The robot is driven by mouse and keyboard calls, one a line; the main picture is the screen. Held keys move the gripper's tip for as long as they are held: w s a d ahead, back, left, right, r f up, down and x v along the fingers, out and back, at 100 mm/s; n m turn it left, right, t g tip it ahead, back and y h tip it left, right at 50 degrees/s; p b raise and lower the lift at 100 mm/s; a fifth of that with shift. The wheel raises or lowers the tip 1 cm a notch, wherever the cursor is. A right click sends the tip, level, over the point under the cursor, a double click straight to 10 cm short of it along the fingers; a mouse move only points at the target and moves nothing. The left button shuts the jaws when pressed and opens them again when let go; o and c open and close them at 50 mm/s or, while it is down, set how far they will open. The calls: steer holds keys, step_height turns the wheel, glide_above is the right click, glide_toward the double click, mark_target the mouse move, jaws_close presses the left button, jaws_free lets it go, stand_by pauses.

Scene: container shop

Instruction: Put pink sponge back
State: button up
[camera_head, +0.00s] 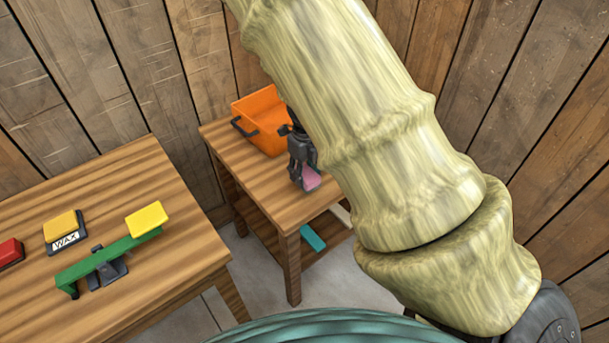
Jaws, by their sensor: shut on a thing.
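The pink sponge (312,179) is in the jaws of my gripper (304,176), over the front part of the small wooden table (270,187). My gripper is shut on the sponge, and only part of it shows past my arm. I cannot tell whether the sponge touches the tabletop. An orange bin (262,107) with dark handles stands behind it on the same table, partly hidden by my arm. The inside of the bin is mostly out of sight.
A larger wooden table (172,268) at the left holds a green balance beam (108,262) with a yellow block (146,219), a yellow block on a WAX-labelled base (65,236), and a red block (10,252). A teal item (313,238) lies on the small table's lower shelf.

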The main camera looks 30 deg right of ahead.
mark_target(305, 178)
steer(key=shift+w+d+f, duration=0.1)
steer(key=shift+w+d, duration=0.05)
steer(key=shift+w, duration=0.25)
steer(key=shift+f, duration=1.7)
steer(key=o, duration=0.9)
step_height(305, 178, up, 12)
